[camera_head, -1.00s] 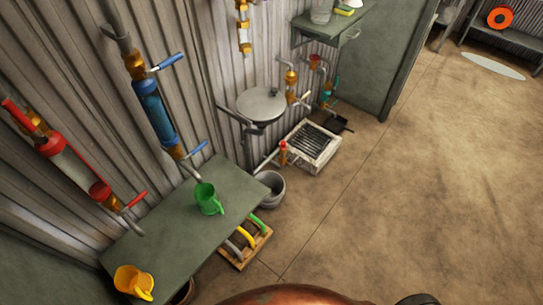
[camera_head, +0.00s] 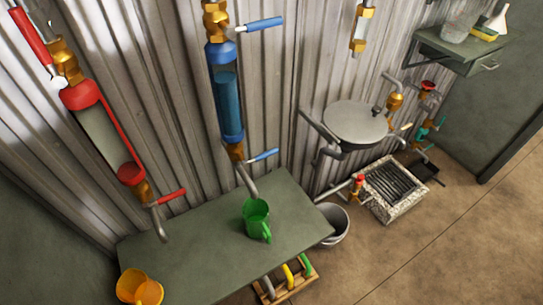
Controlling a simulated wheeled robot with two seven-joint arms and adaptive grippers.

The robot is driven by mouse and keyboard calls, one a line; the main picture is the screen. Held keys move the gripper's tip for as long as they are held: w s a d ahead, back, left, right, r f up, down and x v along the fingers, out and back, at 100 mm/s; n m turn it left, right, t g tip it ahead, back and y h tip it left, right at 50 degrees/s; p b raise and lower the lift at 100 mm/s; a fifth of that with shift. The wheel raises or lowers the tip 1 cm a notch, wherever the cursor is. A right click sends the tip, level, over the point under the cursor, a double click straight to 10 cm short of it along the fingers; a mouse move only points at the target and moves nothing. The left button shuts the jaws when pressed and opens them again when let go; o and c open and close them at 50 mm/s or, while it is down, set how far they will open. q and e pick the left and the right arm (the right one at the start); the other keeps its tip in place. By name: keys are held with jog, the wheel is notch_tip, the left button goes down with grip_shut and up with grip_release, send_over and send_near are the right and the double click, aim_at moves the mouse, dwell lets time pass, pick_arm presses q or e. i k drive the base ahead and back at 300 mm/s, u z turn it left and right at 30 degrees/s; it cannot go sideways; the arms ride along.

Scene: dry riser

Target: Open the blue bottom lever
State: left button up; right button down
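The blue bottom lever (camera_head: 263,156) sticks out to the right from the brass valve under the blue cylinder (camera_head: 228,105) on the corrugated wall. A bent grey spout (camera_head: 246,181) hangs below that valve, over the table. The blue top lever (camera_head: 264,24) points right from the brass fitting above the cylinder. A green mug (camera_head: 257,219) stands on the table, below and slightly right of the spout. Neither of my grippers shows in the head view.
The green-grey table (camera_head: 195,255) stands against the wall under the cylinders. A red cylinder (camera_head: 101,130) with red levers is at left. A yellow mug (camera_head: 138,287) is at the table's front left.

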aim_at(266, 155)
jog(key=u, duration=0.05)
jog(key=k, duration=0.45)
jog(key=z, duration=1.05)
jog(key=i, duration=0.95)
jog(key=u, duration=1.95)
